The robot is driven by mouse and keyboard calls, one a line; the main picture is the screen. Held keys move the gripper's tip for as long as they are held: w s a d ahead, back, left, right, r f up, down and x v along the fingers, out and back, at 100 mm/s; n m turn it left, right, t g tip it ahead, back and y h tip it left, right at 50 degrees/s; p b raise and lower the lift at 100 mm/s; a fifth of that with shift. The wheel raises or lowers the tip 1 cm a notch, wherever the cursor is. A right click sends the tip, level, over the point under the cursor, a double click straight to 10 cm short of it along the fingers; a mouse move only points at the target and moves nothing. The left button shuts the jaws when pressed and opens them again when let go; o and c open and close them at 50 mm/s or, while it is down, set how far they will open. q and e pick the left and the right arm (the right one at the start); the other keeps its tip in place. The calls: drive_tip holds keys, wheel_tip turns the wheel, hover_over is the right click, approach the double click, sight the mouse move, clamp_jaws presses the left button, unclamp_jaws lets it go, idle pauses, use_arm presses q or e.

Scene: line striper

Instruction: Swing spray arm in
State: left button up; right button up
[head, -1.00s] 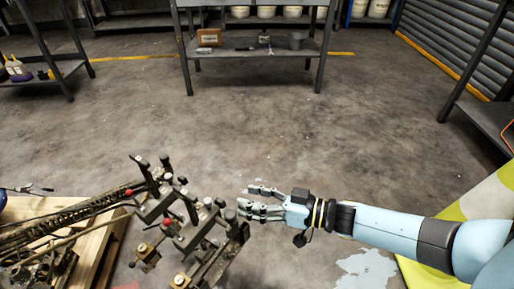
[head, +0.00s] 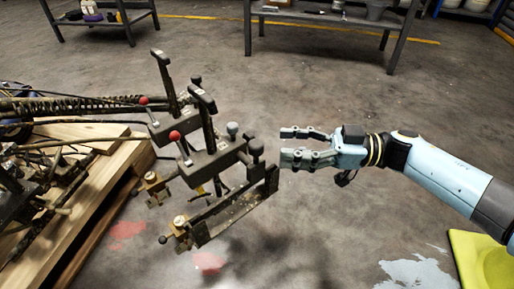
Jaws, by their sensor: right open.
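The spray arm (head: 235,205) is a dark metal frame with upright levers, red and grey knobs and brass-coloured fittings. It sticks out to the right from the machine on the wooden pallet, over the floor. My right gripper (head: 284,145) comes in from the right with its fingers pointing left. It is open and empty, just right of the grey knobs (head: 233,129) at the arm's outer end. A small gap seems to lie between the fingertips and the knobs, but I cannot tell the depth. My left gripper is out of view.
The wooden pallet (head: 105,190) carries hoses and dark machine parts at the left. A metal workbench (head: 330,17) stands at the back, with a shelf at the back left (head: 98,24). A yellow-green object (head: 482,262) lies at the lower right. The floor between is mostly clear.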

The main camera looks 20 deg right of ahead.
sight(256, 143)
drive_tip(key=b+x, duration=0.1)
drive_tip(key=x, duration=0.5)
drive_tip(key=shift+f, duration=0.15)
drive_tip(key=shift+w+a+b, duration=0.2)
drive_tip(key=shift+a+b, duration=0.1)
drive_tip(key=shift+a, duration=0.2)
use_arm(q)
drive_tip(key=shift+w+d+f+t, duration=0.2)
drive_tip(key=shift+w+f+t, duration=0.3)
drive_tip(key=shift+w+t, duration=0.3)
use_arm(e)
clamp_jaws()
